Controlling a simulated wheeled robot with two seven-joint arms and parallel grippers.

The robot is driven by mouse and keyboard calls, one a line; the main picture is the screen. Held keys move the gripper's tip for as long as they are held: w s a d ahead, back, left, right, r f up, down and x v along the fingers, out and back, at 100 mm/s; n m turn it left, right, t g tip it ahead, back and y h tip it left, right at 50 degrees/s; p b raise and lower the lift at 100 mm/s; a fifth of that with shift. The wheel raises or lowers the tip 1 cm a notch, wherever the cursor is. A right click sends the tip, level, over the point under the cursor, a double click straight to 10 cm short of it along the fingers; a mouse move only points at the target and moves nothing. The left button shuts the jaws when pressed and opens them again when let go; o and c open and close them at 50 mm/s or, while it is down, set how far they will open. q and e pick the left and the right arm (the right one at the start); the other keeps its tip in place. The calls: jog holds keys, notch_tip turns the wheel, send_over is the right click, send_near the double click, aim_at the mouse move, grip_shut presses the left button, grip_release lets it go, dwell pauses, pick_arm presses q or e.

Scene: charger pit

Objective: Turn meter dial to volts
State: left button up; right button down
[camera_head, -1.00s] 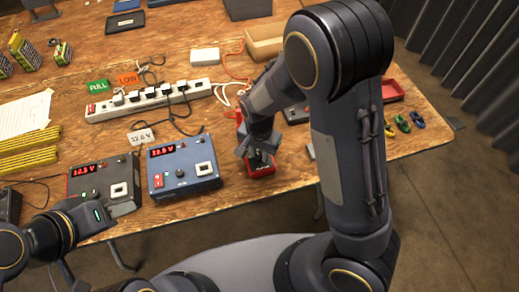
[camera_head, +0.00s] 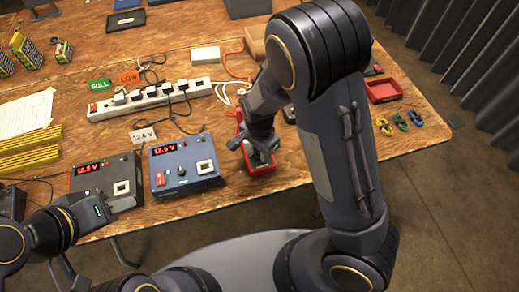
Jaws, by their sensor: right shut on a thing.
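The red meter (camera_head: 262,169) lies near the front edge of the wooden table, right of the blue charger. My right gripper (camera_head: 259,154) is down over the meter's face and shut on its dial area. The dial and its markings are hidden by the fingers, so I cannot read its setting. My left gripper (camera_head: 66,270) is low at the left, in front of the table edge, away from the meter. Its fingers are too small and dark to judge.
A blue charger (camera_head: 184,160) and a dark charger (camera_head: 105,182) with red displays stand left of the meter. A white power strip (camera_head: 150,97) lies behind them. A red tray (camera_head: 384,90) and several coloured clips (camera_head: 401,122) are at the right.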

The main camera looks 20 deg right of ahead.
aim_at(259, 154)
jog(key=c, duration=1.2)
grip_release()
notch_tip(259, 154, up, 8)
jog(key=shift+f+p, duration=0.15)
jog(key=shift+p, duration=0.2)
